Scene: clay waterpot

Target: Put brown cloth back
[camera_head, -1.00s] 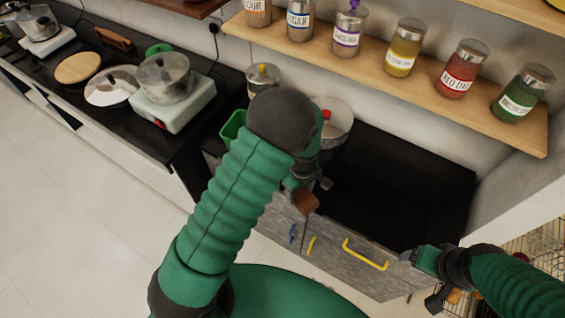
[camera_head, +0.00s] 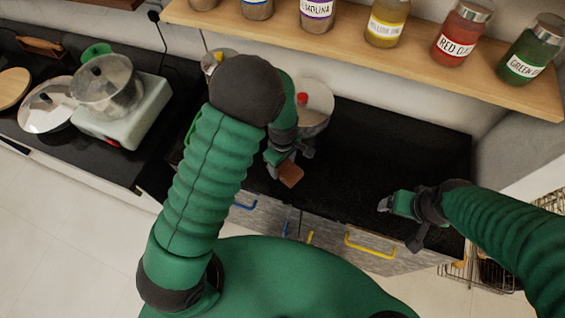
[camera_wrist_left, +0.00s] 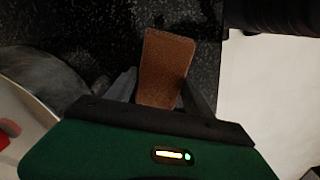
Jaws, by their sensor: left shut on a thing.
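The brown cloth (camera_head: 291,174) is a small folded rectangle. It also shows in the left wrist view (camera_wrist_left: 165,66), between the two grey fingers. My left gripper (camera_head: 283,162) is shut on the cloth, over the front part of the black counter (camera_head: 385,150). I cannot tell whether the cloth touches the counter. My right gripper (camera_head: 400,222) is over the counter's front edge at the right, away from the cloth. The gap between its fingers looks wide and I see nothing in it.
A pot with a red knob (camera_head: 311,108) stands just behind my left gripper. A shelf with several jars (camera_head: 383,25) runs above the counter. A glass pot on a stove (camera_head: 107,90) is at the left. The counter's middle right is clear.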

